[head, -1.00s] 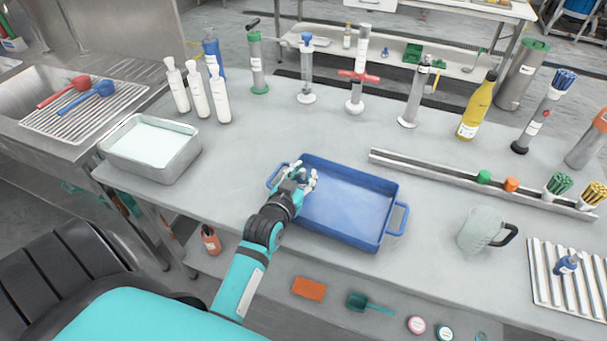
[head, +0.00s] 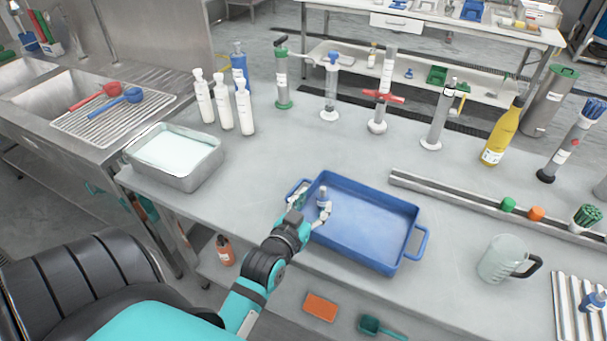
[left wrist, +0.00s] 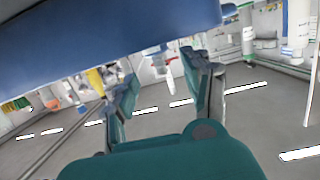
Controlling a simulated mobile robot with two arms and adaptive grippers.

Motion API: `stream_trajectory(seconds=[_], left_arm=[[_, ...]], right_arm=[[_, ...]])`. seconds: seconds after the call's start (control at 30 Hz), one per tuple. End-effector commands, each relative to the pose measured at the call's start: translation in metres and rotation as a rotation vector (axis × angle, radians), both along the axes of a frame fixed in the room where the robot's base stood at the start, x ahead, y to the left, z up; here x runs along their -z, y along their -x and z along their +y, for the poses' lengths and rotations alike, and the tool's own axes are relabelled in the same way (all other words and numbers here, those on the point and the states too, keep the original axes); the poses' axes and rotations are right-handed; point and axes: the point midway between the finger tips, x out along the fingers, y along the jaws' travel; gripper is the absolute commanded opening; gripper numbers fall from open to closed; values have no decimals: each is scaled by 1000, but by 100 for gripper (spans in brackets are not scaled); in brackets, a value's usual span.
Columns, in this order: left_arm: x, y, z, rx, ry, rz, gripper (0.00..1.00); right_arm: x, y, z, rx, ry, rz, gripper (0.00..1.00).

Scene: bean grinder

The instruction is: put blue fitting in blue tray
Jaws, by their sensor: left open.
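The blue tray (head: 408,262) lies on the grey bench, with a handle at each end. My left gripper (head: 312,201) is open over the tray's left end, close to its wall. A small grey-blue piece (head: 323,192) shows by the fingertips; I cannot tell whether it is the blue fitting or part of a finger. In the left wrist view the two fingers (left wrist: 160,88) are apart with nothing seen between them, and a large blue surface fills the top. A small blue item (head: 594,300) stands on a ribbed rack at the right. My right gripper is not in view.
A metal pan (head: 207,172) and white bottles (head: 225,112) stand at the left. Pumps and a yellow bottle (head: 500,135) line the back. A long rail (head: 450,196) and a clear jug (head: 497,260) are right of the tray. Bare bench lies behind the tray.

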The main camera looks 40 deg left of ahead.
Motion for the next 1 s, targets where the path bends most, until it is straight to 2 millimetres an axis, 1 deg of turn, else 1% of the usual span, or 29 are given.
stream_trajectory(seconds=[0.03, 0.1, 0.2, 0.33, 0.5, 1.0], left_arm=[[0, 12, -3, 0, 1, 3, 50], [-3, 25, -5, 0, 1, 3, 50], [-7, 41, -9, 0, 1, 2, 50], [-10, 53, -12, 1, 1, 1, 50], [-13, 58, -13, 1, 1, -1, 50], [-12, 58, -12, 0, 1, 0, 50]], right_arm=[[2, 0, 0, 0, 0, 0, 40], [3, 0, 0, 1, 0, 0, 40], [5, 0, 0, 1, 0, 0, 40], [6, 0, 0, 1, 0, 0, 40], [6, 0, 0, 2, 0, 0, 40], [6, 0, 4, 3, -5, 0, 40]])
